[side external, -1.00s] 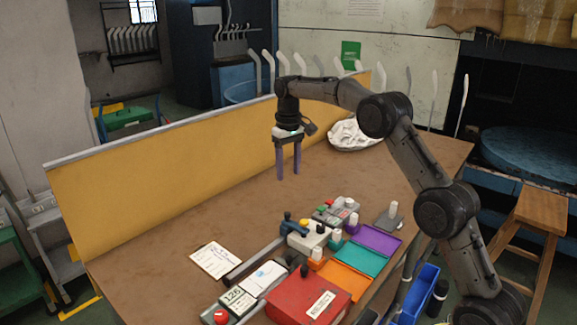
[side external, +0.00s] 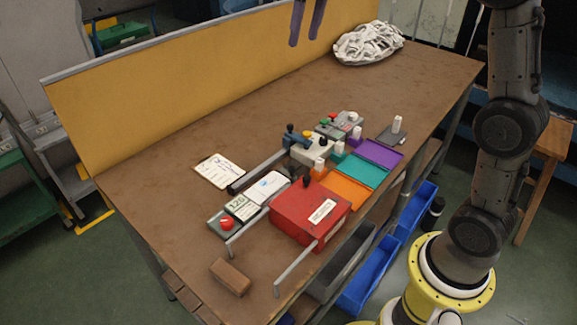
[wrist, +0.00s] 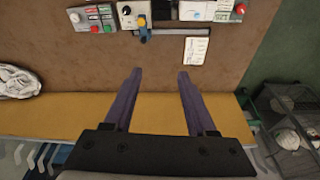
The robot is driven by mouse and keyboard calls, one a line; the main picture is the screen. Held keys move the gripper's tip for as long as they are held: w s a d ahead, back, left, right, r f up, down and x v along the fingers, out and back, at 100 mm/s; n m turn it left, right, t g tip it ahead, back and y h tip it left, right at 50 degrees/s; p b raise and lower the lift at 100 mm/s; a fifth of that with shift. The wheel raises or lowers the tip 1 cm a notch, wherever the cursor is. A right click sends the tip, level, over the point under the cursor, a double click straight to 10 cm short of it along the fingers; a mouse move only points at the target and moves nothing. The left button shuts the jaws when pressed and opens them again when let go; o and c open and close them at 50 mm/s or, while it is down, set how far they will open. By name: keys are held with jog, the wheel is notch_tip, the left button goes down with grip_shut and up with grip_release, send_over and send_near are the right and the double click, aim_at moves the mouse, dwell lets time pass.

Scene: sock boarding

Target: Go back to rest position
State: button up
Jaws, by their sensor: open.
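My gripper (side external: 305,40) shows at the top edge of the side view, its two purple fingers pointing down in front of the yellow panel (side external: 170,95). The rest of the hand is cut off by the frame. In the wrist view my gripper (wrist: 159,74) has its fingers spread wide with nothing between them. It hangs above the brown table (side external: 140,195), clear of everything on it. A white sock pile (side external: 368,43) lies at the table's far end and shows partly at the wrist view's left edge (wrist: 18,82).
Along the table's right side stand a red box (side external: 300,208), orange (side external: 347,190), teal (side external: 360,170) and purple (side external: 380,152) trays, and small control boxes. The table's middle left is bare.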

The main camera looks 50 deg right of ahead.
jog(key=s+a+r+n+t, duration=0.1)
jog(key=s+a, duration=0.2)
jog(key=s, duration=0.5)
jog(key=s+a+t, duration=0.1)
jog(key=s+a, duration=0.1)
jog(key=s, duration=0.7)
jog(key=s+a+f, duration=0.1)
jog(key=s+f, duration=1)
jog(key=f, duration=0.2)
jog(key=shift+a+t, duration=0.4)
jog(key=shift+c, duration=0.3)
jog(key=shift+f+n, duration=0.1)
jog(key=shift+n, duration=0.2)
